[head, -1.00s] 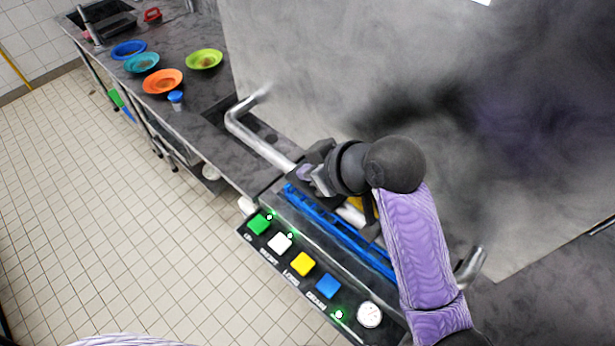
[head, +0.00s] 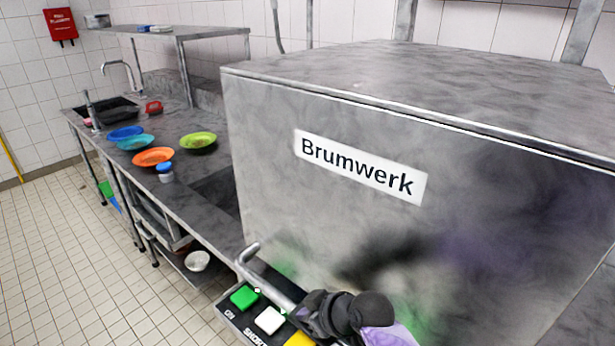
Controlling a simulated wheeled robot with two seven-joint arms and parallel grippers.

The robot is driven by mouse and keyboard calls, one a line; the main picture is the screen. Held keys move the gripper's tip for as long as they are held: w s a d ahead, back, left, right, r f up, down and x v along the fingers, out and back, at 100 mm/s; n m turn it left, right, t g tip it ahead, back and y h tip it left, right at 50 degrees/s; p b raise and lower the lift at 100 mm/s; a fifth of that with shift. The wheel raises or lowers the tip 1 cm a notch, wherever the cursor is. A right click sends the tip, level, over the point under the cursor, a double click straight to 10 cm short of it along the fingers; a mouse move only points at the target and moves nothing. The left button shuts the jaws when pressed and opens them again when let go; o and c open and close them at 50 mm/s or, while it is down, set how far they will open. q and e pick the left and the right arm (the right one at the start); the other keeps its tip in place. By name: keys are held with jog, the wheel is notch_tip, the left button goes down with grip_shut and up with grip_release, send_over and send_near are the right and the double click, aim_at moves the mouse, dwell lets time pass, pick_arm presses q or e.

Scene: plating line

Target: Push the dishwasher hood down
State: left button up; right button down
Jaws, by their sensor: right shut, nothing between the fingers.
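The dishwasher hood (head: 270,180) is a large grey steel box with a "Brumwerk" label on its front. Its bar handle (head: 268,283) runs along the front, low down and close above the control panel (head: 228,312). My right gripper (head: 308,310) is at the bottom of the view, shut and empty, against or just over the handle bar; exact contact cannot be told. The gripper hides part of the handle and panel. The hood's lower front edge and the rack space are largely hidden or out of frame. My left gripper is not in view.
A steel counter (head: 207,232) to the left holds an orange plate (head: 153,157), a green plate (head: 198,140), blue and teal plates, and a blue-lidded jar (head: 165,172). A white bowl (head: 197,261) sits on the lower shelf.

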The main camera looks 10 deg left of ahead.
notch_tip(320, 180, down, 5)
jog(key=b, duration=0.3)
jog(key=shift+f, duration=0.15)
jog(key=shift+f+b, duration=0.3)
jog(key=shift+f, duration=0.15)
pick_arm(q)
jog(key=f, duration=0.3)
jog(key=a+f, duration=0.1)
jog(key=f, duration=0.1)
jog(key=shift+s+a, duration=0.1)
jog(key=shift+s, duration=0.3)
pick_arm(e)
jog(key=shift+s+f, duration=0.1)
jog(key=shift+f, duration=0.05)
